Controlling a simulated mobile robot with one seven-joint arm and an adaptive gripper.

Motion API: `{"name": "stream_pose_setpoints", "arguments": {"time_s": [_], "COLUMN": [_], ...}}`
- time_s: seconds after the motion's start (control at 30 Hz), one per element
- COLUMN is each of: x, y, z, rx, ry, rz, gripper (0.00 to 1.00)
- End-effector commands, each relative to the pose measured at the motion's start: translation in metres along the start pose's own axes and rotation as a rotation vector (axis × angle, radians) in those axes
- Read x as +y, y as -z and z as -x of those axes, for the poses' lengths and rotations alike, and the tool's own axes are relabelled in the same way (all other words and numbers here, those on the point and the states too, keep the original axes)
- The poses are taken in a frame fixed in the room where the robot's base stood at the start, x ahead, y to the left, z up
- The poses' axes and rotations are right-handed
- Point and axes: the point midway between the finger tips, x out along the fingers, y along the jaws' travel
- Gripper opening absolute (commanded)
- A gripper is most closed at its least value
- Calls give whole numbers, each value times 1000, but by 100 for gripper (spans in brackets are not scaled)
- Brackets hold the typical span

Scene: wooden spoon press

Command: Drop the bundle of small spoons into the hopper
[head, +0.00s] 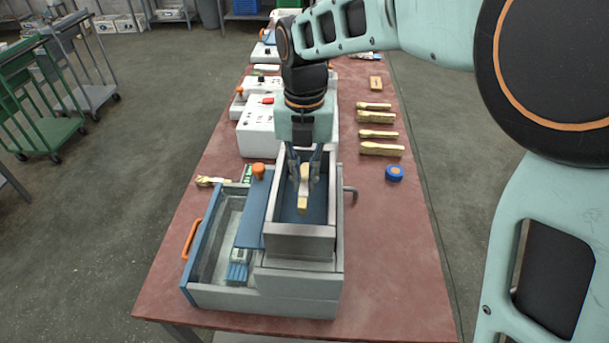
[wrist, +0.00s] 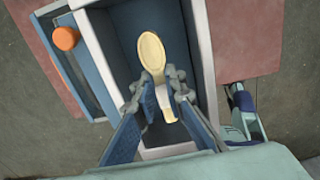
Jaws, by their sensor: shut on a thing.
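My gripper (head: 304,172) points down over the hopper (head: 288,243), a grey-rimmed open box with a dark blue inside, on the press. It is shut on a pale wooden spoon bundle (head: 303,202), which hangs roughly upright at the hopper's mouth. In the wrist view the fingers (wrist: 163,82) close around the bundle's middle. Its rounded spoon end (wrist: 151,50) shows against the hopper's inside, within the hopper's rim (wrist: 203,60). I cannot tell how far its lower end reaches into the hopper.
Another bundle (head: 212,181) lies left of the press. An orange knob (head: 258,170) stands beside the hopper. White machines (head: 256,127) stand behind.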

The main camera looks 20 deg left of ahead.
Motion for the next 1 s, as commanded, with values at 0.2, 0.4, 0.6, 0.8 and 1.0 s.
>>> {"name": "stream_pose_setpoints", "arguments": {"time_s": [0.2, 0.4, 0.6, 0.8, 1.0], "x": [0, 0, 0, 0, 0], "y": [0, 0, 0, 0, -2], "z": [-3, -3, -3, 15, 56], "rx": [0, 0, 0, -1, -5], "ry": [0, 0, 0, 0, -2], "rz": [0, 0, 0, 0, -1], "gripper": [12, 28, 28, 28, 28]}}
